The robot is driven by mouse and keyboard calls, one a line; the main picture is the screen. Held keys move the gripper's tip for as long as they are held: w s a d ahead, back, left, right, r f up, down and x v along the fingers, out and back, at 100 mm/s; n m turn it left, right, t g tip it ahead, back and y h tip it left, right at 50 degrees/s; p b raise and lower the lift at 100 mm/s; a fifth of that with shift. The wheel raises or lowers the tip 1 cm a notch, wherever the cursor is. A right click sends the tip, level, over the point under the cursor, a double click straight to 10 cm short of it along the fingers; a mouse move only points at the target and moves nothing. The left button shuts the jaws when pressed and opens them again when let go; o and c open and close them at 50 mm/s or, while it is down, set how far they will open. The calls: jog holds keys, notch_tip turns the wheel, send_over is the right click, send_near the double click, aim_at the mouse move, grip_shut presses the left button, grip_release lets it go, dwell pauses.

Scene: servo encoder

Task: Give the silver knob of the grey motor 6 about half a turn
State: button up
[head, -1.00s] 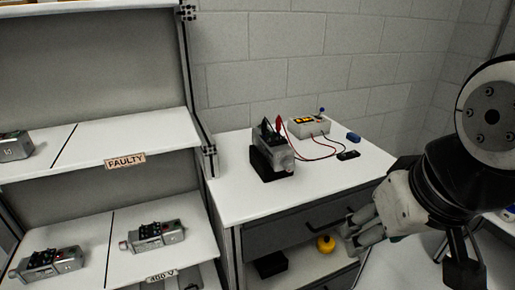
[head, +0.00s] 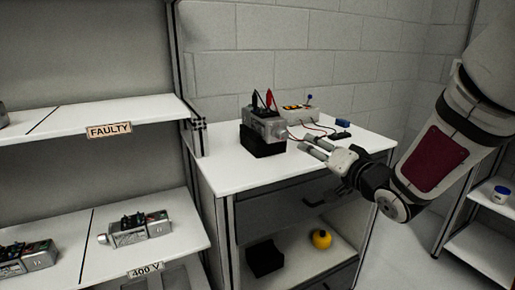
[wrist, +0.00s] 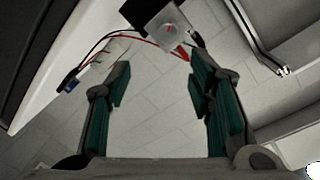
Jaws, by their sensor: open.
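The grey motor (head: 262,126) sits in a black cradle (head: 262,147) on the white workbench, with a black and a red clip on top. Its number is not readable. In the wrist view the end face of the motor shows at the top, with the silver knob (wrist: 170,32) bearing a red mark. In the head view the knob (head: 281,130) is small, on the motor's right end. My gripper (head: 308,144) is open and empty, to the right of the knob and apart from it. In the wrist view the knob lies beyond the open fingers (wrist: 160,68).
A tester box (head: 298,113) with a blue-tipped lever stands behind the motor, with red and black wires running to it. A black item (head: 340,136) and a blue item (head: 343,123) lie nearby. Shelves (head: 90,116) with other motors (head: 140,230) stand at left.

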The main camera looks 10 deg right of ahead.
aim_at(285, 136)
jog(key=shift+t+y, duration=0.4)
jog(key=shift+y, duration=0.3)
jog(key=b+x, duration=0.1)
jog(key=x, duration=0.8)
jog(key=f+b+x, duration=0.1)
jog(key=x, duration=0.4)
jog(key=shift+w+a+b, duration=0.15)
jog(key=shift+a+b, duration=0.15)
jog(key=shift+c, duration=0.6)
grip_shut()
